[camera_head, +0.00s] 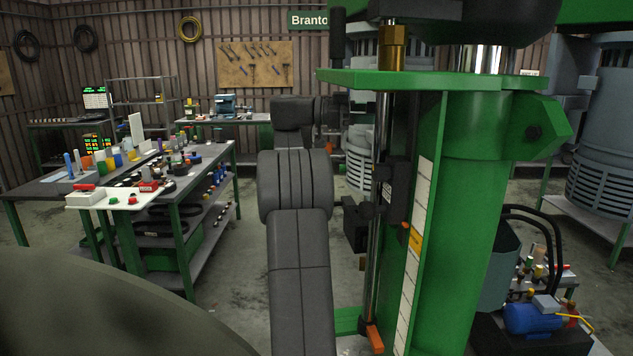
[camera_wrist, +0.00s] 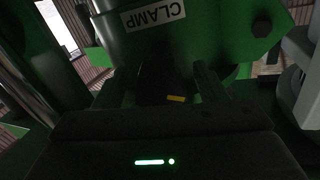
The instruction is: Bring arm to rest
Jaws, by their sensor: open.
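My gripper (camera_wrist: 158,82) shows in the wrist view, dark, with its two fingers spread apart. I see nothing held between them. Beyond the fingers is a green machine part with a white CLAMP label (camera_wrist: 153,14); a dark area with a small yellow mark (camera_wrist: 176,98) lies between the fingers. The picture is too dark to tell whether anything touches. In the head view, my dark grey arm (camera_head: 300,280) reaches up and away beside the green disperser column (camera_head: 470,210). My gripper cannot be clearly made out there.
The green plate (camera_head: 430,79) and chrome rod stand close right of my arm. A blue motor (camera_head: 530,318) is at lower right. Floor (camera_head: 240,240) is open between bench and arm.

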